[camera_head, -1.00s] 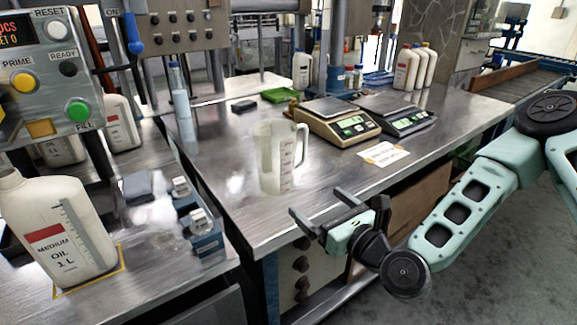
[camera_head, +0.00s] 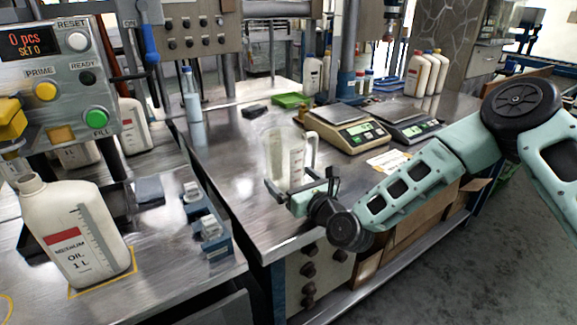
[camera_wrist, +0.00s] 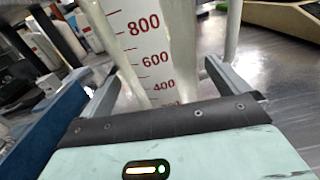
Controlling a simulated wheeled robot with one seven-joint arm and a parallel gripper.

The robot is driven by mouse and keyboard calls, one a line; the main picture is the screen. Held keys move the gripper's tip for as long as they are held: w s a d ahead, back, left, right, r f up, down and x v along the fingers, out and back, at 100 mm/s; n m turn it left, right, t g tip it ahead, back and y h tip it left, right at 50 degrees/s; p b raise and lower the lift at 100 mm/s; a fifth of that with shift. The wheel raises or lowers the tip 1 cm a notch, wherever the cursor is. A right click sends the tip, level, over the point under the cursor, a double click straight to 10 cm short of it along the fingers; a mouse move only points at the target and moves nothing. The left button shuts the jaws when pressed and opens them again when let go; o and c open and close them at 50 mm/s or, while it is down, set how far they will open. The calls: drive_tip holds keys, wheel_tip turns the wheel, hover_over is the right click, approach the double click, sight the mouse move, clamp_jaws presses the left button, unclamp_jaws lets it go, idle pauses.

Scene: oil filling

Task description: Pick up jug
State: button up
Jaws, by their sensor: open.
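The jug (camera_head: 285,152) is a translucent measuring jug with a red scale, upright on the metal table. Its handle is on the right side. In the wrist view the jug (camera_wrist: 150,50) is close, with red marks 800, 600 and 400 facing me. My gripper (camera_head: 298,181) is low at the front of the jug, and its fingers (camera_wrist: 158,85) are open on either side of the jug body. The jug's base is hidden behind the gripper in both views.
Two scales (camera_head: 343,127) (camera_head: 407,123) and a paper card (camera_head: 390,161) lie right of the jug. A white oil bottle (camera_head: 72,235) stands on the left bench beside the filling machine (camera_head: 62,75).

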drive_tip(key=shift+x, duration=1.25)
drive_tip(key=c, duration=0.8)
